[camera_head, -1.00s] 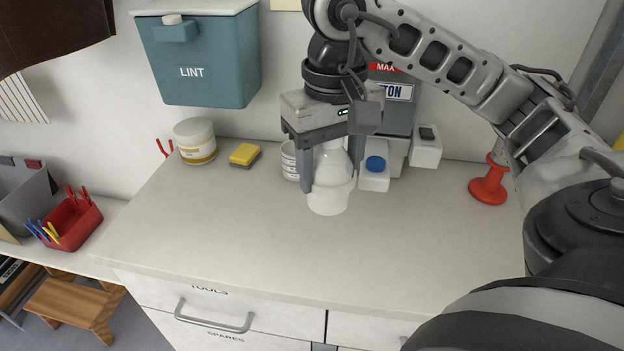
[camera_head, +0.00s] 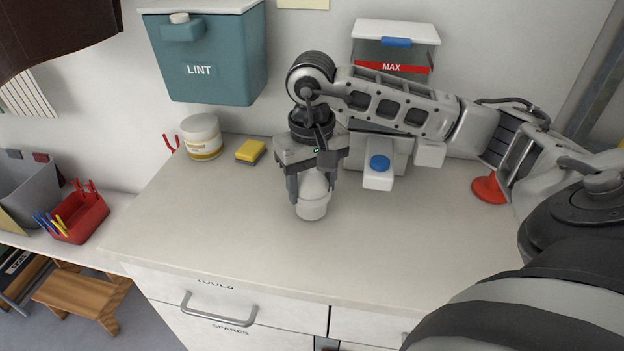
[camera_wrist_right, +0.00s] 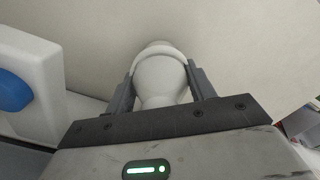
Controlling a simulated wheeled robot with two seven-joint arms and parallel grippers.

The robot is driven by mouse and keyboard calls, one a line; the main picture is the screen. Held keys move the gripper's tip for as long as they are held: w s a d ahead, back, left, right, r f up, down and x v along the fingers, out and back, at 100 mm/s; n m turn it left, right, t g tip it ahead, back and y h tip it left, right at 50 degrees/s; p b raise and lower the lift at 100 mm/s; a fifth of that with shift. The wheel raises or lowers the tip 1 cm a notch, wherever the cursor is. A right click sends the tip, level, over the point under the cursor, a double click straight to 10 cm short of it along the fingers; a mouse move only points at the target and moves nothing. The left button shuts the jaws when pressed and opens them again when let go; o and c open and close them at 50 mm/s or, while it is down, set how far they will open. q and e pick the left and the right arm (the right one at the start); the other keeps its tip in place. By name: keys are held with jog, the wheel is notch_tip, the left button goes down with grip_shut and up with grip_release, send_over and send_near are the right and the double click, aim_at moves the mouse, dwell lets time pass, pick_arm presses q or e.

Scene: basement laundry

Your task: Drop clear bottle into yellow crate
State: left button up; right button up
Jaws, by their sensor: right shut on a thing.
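My right gripper (camera_head: 310,198) points down over the counter, its two fingers on either side of a pale, whitish bottle (camera_head: 311,209), and is shut on it. The bottle is upright and looks white or translucent rather than plainly clear. It also shows between the fingers in the right wrist view (camera_wrist_right: 161,78), with a raised ring around its wide part. I cannot tell whether its base touches the counter. No yellow crate is in view. My left gripper is not in view.
On the counter (camera_head: 230,235) stand a white tub (camera_head: 201,146), a yellow sponge (camera_head: 250,152), a white container with a blue cap (camera_head: 378,175) just right of my gripper, and a red object (camera_head: 489,189). A teal LINT box (camera_head: 205,70) hangs behind. The counter's front is clear.

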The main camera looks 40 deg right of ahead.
jog(key=shift+f, duration=0.1)
jog(key=shift+f+b, duration=0.15)
jog(key=shift+b, duration=0.15)
jog(key=o, duration=1.2)
